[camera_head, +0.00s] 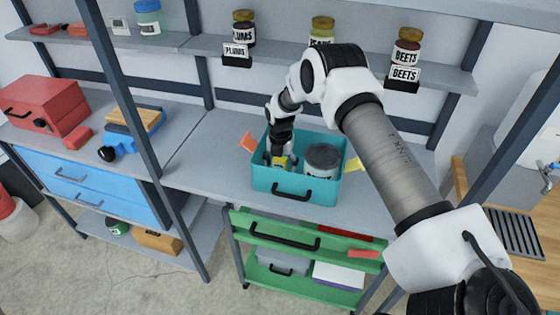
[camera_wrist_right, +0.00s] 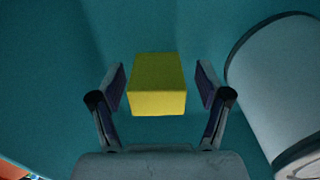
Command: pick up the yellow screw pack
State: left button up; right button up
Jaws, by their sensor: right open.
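The yellow screw pack (camera_head: 280,162) is a small yellow box inside the teal bin (camera_head: 270,183) on the grey workbench. It also shows in the right wrist view (camera_wrist_right: 157,84), between the two fingers. My right gripper (camera_head: 281,154) reaches down into the bin from above. In the wrist view the right gripper (camera_wrist_right: 160,98) is open, with one finger on each side of the pack and a visible gap on both sides. The pack's underside is hidden. My left gripper is not in view.
A grey can (camera_head: 322,160) stands in the bin, right of the pack; it is close on the right in the wrist view (camera_wrist_right: 290,85). The bin's walls surround the gripper. A shelf with labelled jars (camera_head: 243,28) runs behind.

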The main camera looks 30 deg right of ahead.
jog(key=shift+w+f, duration=0.1)
jog(key=c, duration=1.3)
